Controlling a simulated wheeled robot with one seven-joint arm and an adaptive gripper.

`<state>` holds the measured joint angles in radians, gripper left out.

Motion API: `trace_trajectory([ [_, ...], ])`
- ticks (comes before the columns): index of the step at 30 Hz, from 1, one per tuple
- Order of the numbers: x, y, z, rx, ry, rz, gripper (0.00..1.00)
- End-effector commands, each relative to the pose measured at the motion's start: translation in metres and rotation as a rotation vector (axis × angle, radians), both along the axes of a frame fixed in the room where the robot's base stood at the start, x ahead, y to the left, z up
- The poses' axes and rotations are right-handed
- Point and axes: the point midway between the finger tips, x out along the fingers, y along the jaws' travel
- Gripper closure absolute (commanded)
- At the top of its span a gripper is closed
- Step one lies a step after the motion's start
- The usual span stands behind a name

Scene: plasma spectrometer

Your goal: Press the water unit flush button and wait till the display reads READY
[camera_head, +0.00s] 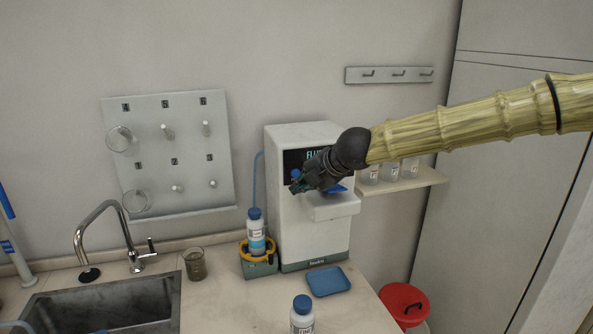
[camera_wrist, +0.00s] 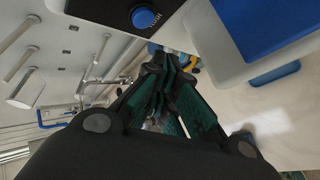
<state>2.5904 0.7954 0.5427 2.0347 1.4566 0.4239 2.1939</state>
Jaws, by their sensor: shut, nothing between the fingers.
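The white water unit (camera_head: 310,238) stands on the counter against the wall. Its dark display (camera_head: 308,155) shows letters beginning "FLU"; my arm hides the rest. The round blue flush button (camera_wrist: 144,17) sits on a black panel at the top of the wrist view, with a label beside it. In the head view a small blue spot, probably the button (camera_head: 295,174), shows beside my fingertips. My gripper (camera_head: 302,186) is shut and empty, in front of the unit's face. In the wrist view its fingers (camera_wrist: 166,60) appear just below the button; I cannot tell whether they touch it.
A labelled bottle (camera_head: 256,236) stands in a holder left of the unit. A blue tray (camera_head: 328,281) and another bottle (camera_head: 302,316) are in front. A beaker (camera_head: 195,263) stands near the sink (camera_head: 100,305). A shelf (camera_head: 405,183) with bottles is behind my arm.

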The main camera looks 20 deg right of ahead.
Motion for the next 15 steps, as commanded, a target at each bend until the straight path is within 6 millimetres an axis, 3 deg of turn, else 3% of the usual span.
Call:
trace_trajectory([
  [7, 0.021, 0.001, 0.001, 0.001, 0.0, -0.001, 1.0],
  [15, 0.027, 0.001, 0.0, 0.0, 0.0, 0.001, 1.0],
])
